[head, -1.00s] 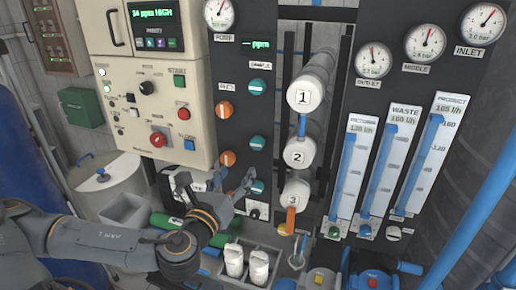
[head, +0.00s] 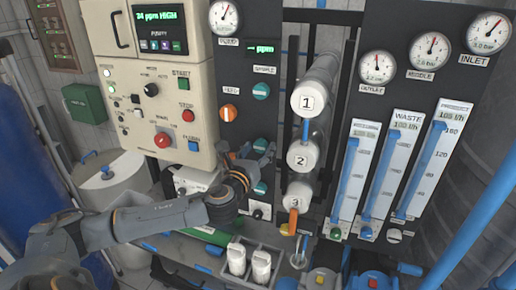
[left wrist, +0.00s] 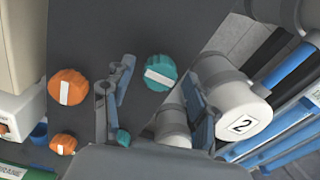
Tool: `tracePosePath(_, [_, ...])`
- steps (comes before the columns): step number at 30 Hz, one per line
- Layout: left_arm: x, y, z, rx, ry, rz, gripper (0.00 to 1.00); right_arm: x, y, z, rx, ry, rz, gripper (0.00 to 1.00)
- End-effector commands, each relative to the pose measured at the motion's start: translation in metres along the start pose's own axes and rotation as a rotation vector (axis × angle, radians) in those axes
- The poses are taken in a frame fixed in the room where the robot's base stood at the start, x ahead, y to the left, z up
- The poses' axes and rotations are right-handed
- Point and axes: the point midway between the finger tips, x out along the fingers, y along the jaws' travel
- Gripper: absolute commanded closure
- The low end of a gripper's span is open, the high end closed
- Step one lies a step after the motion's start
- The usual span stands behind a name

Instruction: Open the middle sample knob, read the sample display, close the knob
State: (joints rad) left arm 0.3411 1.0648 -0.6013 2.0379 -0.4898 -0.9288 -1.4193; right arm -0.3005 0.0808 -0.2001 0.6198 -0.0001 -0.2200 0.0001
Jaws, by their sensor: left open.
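The middle sample knob, a teal disc with a white bar, shows in the head view (head: 260,144), partly covered by my left gripper (head: 255,158). In the left wrist view the middle knob (left wrist: 160,73) lies between the spread fingers of my left gripper (left wrist: 158,84), its bar running nearly crosswise. I cannot tell whether a finger touches it. The upper teal sample knob (head: 261,91) and the lower one (head: 260,188) are in the same column. The sample display (head: 262,48) above shows green dashes and "ppm". My right gripper is out of view.
An orange feed knob (head: 228,114) sits left of the teal column; two orange knobs show in the left wrist view (left wrist: 68,87). White numbered cylinders (head: 303,156) stand close on the right. White bottles (head: 261,264) stand in a holder below.

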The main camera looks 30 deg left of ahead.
Motion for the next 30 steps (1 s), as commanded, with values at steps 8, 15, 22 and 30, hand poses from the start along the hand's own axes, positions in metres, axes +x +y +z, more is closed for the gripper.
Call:
tracePosePath(8, [-0.0002, 0.0002, -0.0003, 0.0, 0.0, 0.0, 0.63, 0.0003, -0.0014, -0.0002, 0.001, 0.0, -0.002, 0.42])
tracePosePath(15, [-0.0003, 0.0004, -0.0002, -0.001, 0.0, 0.001, 0.97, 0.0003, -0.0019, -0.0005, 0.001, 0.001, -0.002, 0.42])
tracePosePath(22, [-0.0003, 0.0004, -0.001, -0.031, 0.001, 0.001, 0.97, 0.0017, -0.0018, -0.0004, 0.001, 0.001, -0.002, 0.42])
tracePosePath(30, [-0.0003, 0.0008, -0.0016, -0.179, -0.001, 0.002, 0.97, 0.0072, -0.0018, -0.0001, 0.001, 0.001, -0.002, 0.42])
